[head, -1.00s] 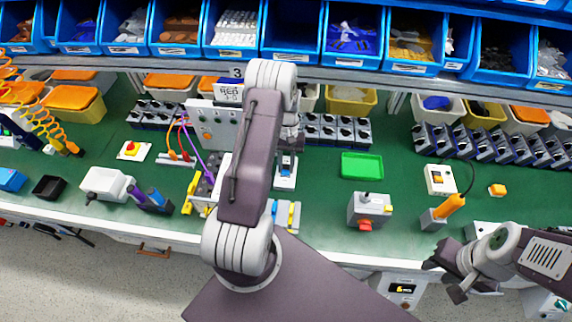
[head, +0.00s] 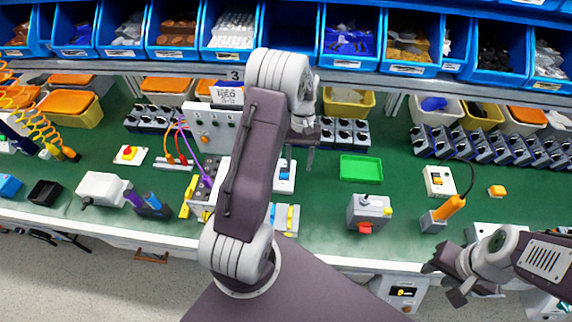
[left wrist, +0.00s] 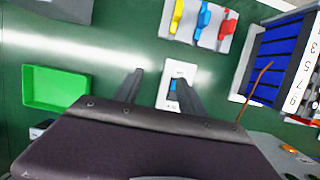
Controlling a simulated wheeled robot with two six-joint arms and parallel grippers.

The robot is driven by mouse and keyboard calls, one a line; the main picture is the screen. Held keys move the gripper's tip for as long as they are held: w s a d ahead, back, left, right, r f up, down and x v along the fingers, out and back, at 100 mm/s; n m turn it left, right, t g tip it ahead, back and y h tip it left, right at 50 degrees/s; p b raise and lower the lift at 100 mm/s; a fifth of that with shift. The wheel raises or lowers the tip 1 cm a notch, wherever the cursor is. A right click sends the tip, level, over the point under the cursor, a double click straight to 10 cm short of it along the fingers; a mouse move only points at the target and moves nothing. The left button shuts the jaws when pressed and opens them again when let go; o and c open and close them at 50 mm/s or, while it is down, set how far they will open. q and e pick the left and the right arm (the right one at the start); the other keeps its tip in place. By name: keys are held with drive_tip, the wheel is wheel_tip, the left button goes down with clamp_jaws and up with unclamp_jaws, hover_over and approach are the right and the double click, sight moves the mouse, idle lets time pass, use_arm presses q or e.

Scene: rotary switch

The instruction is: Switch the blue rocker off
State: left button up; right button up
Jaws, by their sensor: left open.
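The blue rocker (head: 284,163) sits on a white plate (head: 285,184) on the green bench, partly behind my left arm in the head view. In the left wrist view the blue rocker (left wrist: 173,86) shows between the fingers, on its white plate (left wrist: 179,70); its lower part is close to the right finger. My left gripper (left wrist: 158,88) is open and empty over the plate; whether it touches cannot be told. In the head view my left gripper (head: 302,145) is just right of the rocker. My right gripper (head: 446,279) is open and empty near the front edge.
A plate with yellow, blue and red levers (left wrist: 200,23) lies nearby. A green tray (head: 361,168) and a grey box with a red button (head: 369,212) stand to the right. A grey control panel (head: 213,127) stands behind left. Bare bench lies around the tray.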

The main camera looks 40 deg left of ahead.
use_arm(q)
drive_tip(key=w+d+r, duration=0.1)
drive_tip(key=d+r, duration=0.2)
drive_tip(key=d, duration=0.3)
drive_tip(key=shift+d+r, duration=0.2)
drive_tip(key=shift+r, duration=0.2)
